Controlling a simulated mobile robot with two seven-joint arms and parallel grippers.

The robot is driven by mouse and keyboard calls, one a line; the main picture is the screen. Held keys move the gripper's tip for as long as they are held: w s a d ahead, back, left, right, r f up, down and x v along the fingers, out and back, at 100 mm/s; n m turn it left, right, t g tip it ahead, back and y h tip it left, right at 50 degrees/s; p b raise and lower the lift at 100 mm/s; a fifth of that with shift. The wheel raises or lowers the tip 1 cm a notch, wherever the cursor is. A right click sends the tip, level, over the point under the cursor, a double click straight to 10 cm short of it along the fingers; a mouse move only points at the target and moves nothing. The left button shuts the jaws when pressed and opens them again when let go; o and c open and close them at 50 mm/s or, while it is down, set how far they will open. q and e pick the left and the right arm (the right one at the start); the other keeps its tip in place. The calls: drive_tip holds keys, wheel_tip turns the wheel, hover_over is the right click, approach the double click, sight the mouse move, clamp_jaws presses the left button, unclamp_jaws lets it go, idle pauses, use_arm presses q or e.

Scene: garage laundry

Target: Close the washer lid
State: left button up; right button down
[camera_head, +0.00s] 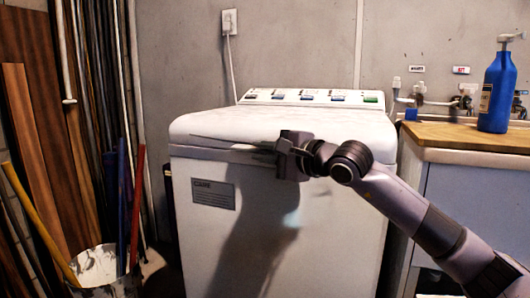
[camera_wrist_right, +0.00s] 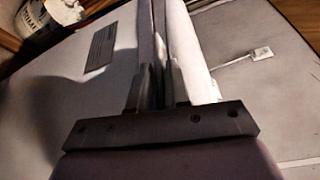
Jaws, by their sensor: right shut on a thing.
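The white washer (camera_head: 290,240) stands in the middle of the head view. Its lid (camera_head: 290,122) lies flat or nearly flat on top, below the control panel (camera_head: 315,97). A thin dark seam runs under the lid's front edge at the left; whether it is fully seated I cannot tell. My right gripper (camera_head: 277,150) is at the lid's front edge, its jaws shut on the lid. In the right wrist view the fingers (camera_wrist_right: 160,75) point along the washer's front, with the lid's pale edge (camera_wrist_right: 190,50) between or beside them. My left gripper is out of view.
To the right is a wooden counter (camera_head: 470,136) with a blue bottle (camera_head: 496,92) and wall taps. To the left are a bucket (camera_head: 97,268), coloured poles and leaning boards (camera_head: 40,130). An outlet with a cord (camera_head: 229,22) is on the wall behind.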

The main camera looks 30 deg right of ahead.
drive_tip(key=shift+w+f, duration=0.1)
drive_tip(key=shift+f, duration=0.65)
drive_tip(key=c, duration=1.2)
unclamp_jaws()
drive_tip(key=shift+d, duration=0.1)
drive_tip(key=shift+r, duration=0.15)
drive_tip(key=v, duration=0.7)
drive_tip(key=shift+r, duration=0.2)
